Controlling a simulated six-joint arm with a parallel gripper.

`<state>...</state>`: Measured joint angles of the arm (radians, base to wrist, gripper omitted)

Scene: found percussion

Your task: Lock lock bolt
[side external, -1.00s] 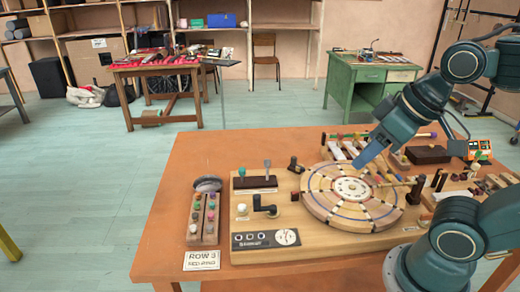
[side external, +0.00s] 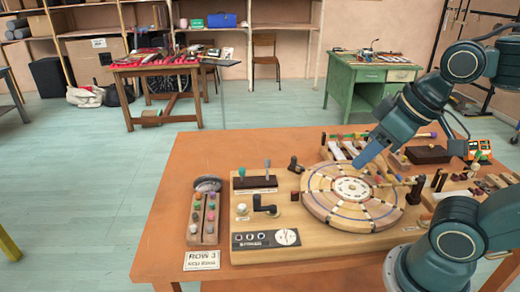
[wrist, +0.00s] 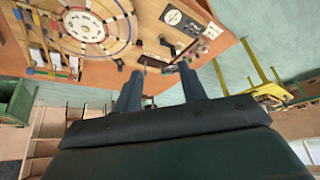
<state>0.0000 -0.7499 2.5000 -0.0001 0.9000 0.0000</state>
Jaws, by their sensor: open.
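My gripper (side external: 368,155) hangs above the back of the round wooden wheel (side external: 318,207) in the side external view. In the wrist view its two blue fingers (wrist: 161,70) are apart with nothing held between them. I cannot tell for sure which part is the lock bolt. A small black block with a knob (side external: 295,165) stands on the board just left of the wheel and apart from my gripper. A black crank handle (side external: 266,206) and an upright grey lever (side external: 267,168) stand farther left. Dark fittings (wrist: 150,62) show near the fingertips in the wrist view.
The wooden board (side external: 290,222) carries a dark panel with a dial (side external: 265,239) at its front. A rack of coloured pegs (side external: 204,218) and a ROW 3 card (side external: 202,260) lie left of it. Mallets and bars crowd the right.

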